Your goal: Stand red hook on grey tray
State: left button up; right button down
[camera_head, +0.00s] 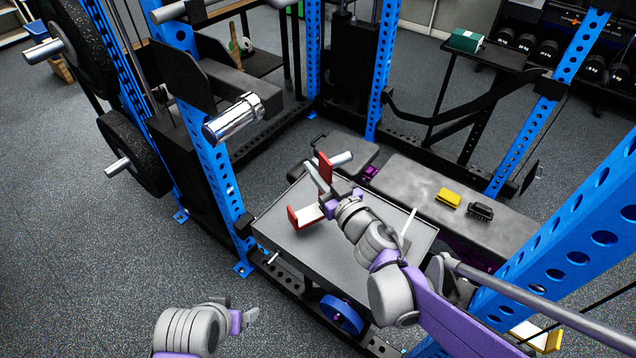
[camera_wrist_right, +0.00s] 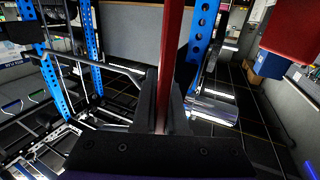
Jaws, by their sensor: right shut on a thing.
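The red hook (camera_head: 325,166) is in my right gripper (camera_head: 319,186), which is shut on it above the grey tray (camera_head: 285,236). One red part rises past the fingers, and a red and white part shows lower left of the gripper. Whether the hook touches the tray is unclear. In the right wrist view, a red strip of the hook (camera_wrist_right: 174,45) runs between the fingers (camera_wrist_right: 165,105), and a wider red part shows at the upper right. My left gripper (camera_head: 249,316) is low, left of the tray; its finger gap is unclear.
A blue rack post (camera_head: 213,175) stands left of the tray, with a chrome sleeve (camera_head: 232,118) sticking out. A grey bench (camera_head: 410,195) behind holds a yellow block (camera_head: 448,197) and a black object (camera_head: 480,211). A blue beam (camera_head: 600,215) is at the right.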

jog(key=shift+f+b, duration=0.3)
jog(key=shift+f, duration=1.6)
jog(key=shift+f, duration=0.1)
jog(key=c, duration=1)
grip_release()
jog(key=shift+o, duration=0.2)
jog(key=v, duration=1.2)
jog(key=shift+a, duration=0.1)
